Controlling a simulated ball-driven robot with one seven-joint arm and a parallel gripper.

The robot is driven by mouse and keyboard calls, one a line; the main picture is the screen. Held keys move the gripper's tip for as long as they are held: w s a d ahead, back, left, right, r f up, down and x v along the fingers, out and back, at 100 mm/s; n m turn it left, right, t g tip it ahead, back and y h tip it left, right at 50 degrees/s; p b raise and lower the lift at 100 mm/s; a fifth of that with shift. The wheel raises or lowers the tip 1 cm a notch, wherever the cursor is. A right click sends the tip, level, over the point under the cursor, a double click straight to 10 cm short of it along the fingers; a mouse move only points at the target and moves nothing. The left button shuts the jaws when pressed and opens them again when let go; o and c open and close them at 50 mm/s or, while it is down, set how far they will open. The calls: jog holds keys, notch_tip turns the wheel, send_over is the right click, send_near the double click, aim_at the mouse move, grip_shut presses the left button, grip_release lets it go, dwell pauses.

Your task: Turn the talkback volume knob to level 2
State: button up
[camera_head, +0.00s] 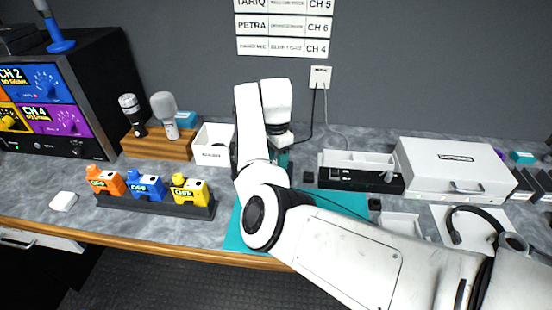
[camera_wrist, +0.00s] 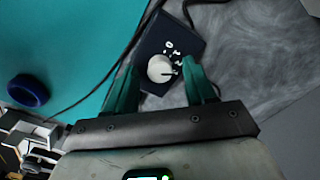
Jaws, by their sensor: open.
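The talkback volume knob (camera_wrist: 161,69) is a round white knob with a dark pointer line, on a small dark navy box (camera_wrist: 182,42) with white marks beside the knob. The line points roughly right in the wrist view; the marks are too small to read surely. My gripper (camera_wrist: 161,74) has its teal fingers spread, one on each side of the knob. Whether they touch it I cannot tell. In the head view my arm hides the box and knob, and the gripper is mostly hidden behind the arm.
A teal mat (camera_wrist: 70,40) with a blue ring-shaped object (camera_wrist: 28,91) lies beside the box, and a dark cable runs past.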

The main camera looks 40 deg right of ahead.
notch_tip(320, 180, up, 10)
jog(key=b, duration=0.1)
jog(key=shift+r, duration=0.25)
dwell(0.5)
